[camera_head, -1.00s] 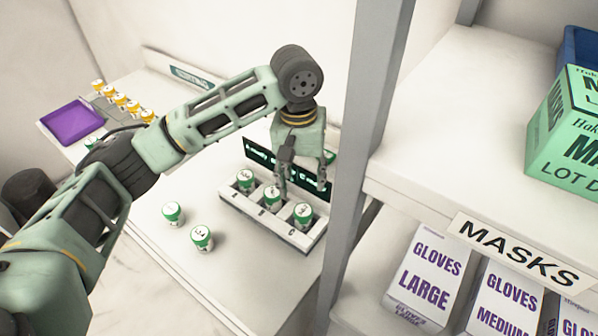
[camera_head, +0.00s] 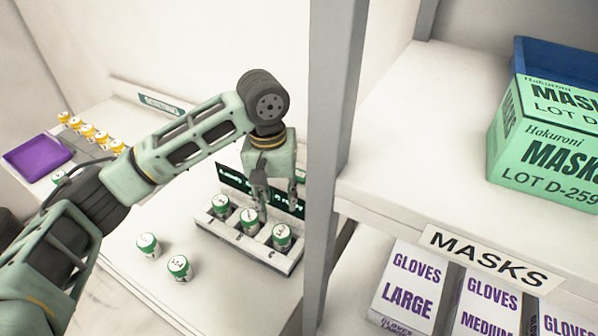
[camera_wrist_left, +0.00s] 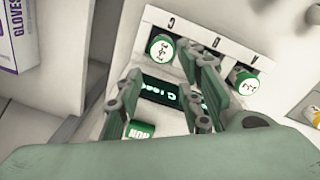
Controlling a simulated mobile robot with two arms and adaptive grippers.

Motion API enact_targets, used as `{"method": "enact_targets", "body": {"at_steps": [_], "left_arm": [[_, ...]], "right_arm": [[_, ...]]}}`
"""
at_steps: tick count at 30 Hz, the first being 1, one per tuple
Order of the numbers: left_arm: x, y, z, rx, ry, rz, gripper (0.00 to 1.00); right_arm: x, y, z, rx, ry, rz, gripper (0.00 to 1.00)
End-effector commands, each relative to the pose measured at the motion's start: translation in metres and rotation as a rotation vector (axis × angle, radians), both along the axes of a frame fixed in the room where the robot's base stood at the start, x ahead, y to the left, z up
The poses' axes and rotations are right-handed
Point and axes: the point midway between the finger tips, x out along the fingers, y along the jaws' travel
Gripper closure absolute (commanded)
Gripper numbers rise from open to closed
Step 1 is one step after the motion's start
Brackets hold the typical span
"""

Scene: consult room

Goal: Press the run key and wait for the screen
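A white device (camera_head: 262,246) on the counter holds three green-labelled jars in a row, including a middle jar (camera_head: 250,221). Behind them is its dark screen (camera_head: 233,180), with light green text. In the left wrist view the screen (camera_wrist_left: 158,89) shows partly between my fingers, its text only partly readable. My left gripper (camera_head: 278,212) points down at the screen area, fingers apart and empty. My right gripper is not in view.
Two loose green-labelled jars (camera_head: 164,257) stand in front of the device. A purple tray (camera_head: 38,157) and several yellow jars (camera_head: 88,130) are at the back left. A grey shelf post (camera_head: 334,130) stands close to the right, with mask boxes (camera_head: 545,140) and glove boxes (camera_head: 410,290).

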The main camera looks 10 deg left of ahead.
Motion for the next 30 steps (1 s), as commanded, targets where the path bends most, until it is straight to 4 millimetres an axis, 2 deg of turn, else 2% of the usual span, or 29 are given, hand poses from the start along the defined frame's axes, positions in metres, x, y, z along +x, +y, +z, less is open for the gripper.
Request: {"method": "enact_targets", "body": {"at_steps": [1,11,30], "left_arm": [[0.0000,0.0001,0.0000,0.000,0.000,0.000,0.73],[0.0000,0.0000,0.0000,0.000,0.000,0.000,1.00],[0.0000,0.0000,0.0000,0.000,0.000,0.000,1.00]], "right_arm": [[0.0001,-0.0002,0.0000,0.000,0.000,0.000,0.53],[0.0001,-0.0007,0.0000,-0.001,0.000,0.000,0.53],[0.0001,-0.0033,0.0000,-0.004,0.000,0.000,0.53]]}}
